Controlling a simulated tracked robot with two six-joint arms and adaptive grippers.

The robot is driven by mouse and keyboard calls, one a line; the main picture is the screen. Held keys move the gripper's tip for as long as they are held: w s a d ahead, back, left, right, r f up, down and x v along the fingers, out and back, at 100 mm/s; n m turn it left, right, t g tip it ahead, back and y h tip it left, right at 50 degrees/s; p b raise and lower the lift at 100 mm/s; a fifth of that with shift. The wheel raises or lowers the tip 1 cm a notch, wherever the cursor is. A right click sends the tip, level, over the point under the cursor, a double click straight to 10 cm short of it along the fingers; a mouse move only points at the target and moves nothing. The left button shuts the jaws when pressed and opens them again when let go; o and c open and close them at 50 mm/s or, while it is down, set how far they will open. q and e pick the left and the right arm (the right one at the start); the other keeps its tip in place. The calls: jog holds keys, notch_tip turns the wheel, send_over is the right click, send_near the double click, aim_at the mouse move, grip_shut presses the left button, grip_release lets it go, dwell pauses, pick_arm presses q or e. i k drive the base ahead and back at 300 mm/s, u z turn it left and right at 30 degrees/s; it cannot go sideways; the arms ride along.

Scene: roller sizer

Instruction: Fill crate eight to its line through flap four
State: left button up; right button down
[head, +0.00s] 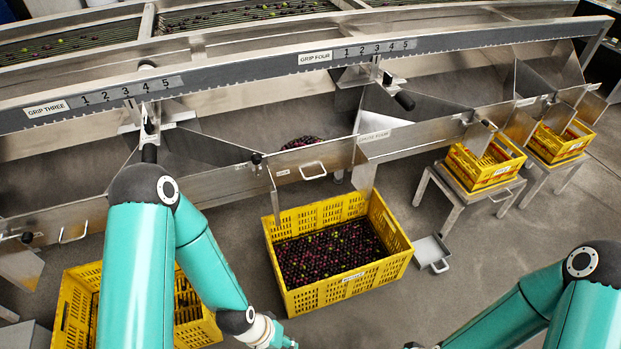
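A yellow slotted crate (396,262) stands on the floor in the middle, below the chute marked four. Its front label is too small to read surely. A wide layer of dark and green olives (330,252) lies in it, below the rim; I cannot make out a fill line. The flap (297,171) with a bar handle (313,170) is above the crate's back edge. A small heap of olives (302,142) shows behind this flap. My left arm's wrist reaches the bottom edge left of the crate; my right arm enters at lower right.
A yellow crate (75,318) at lower left is partly behind my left arm. Two yellow crates (482,172) (562,143) sit on stands at right. A grey scoop-like pan (430,252) lies beside the middle crate. A numbered rail (300,62) crosses above the chutes.

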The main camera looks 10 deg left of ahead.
aim_at(313, 162)
jog(key=u, duration=0.05)
jog(key=i, duration=0.9)
jog(key=z, duration=0.1)
